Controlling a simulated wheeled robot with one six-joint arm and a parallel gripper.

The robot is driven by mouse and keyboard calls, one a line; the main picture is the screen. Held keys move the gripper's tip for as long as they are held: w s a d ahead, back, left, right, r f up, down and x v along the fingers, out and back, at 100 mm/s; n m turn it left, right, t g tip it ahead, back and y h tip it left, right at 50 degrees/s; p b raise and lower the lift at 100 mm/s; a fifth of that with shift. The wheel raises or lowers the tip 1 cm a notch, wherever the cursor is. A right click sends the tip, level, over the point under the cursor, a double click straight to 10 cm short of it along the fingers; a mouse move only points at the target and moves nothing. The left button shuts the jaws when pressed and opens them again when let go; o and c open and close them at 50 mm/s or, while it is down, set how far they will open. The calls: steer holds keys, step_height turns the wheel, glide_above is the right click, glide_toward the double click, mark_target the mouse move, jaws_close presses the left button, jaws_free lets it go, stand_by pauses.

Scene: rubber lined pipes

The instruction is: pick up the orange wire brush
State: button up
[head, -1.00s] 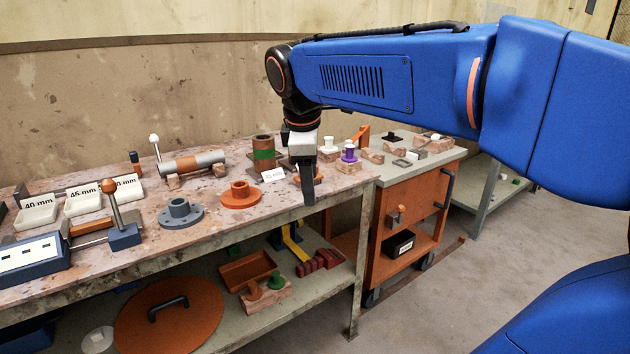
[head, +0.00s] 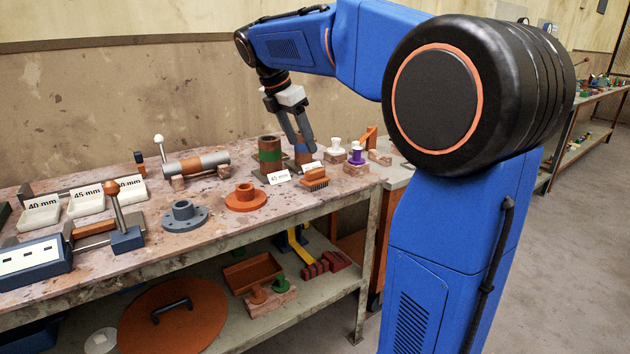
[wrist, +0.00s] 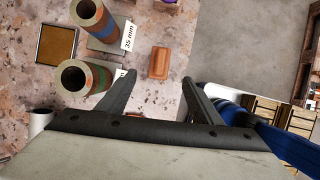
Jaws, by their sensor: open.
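The orange wire brush (head: 314,182) lies on the workbench near its right front edge, bristles showing below its orange body. In the wrist view the brush (wrist: 160,62) appears as an orange-brown block just beyond the space between the fingertips. My gripper (head: 303,146) is open and empty, above the bench beside the upright pipes and higher than the brush. In the wrist view my gripper (wrist: 158,78) has both fingers spread, with neither touching the brush.
A green-banded pipe (head: 269,155) and a blue-banded pipe (head: 302,152) stand close by, with label cards in front. An orange flange (head: 245,198) sits left of the brush. White and purple pieces (head: 356,155) stand to the right. The bench front edge is close.

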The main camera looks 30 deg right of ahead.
mark_target(313, 170)
steer(key=x, duration=1.3)
steer(key=shift+r, duration=0.1)
steer(key=shift+c, duration=0.6)
steer(key=c, duration=1)
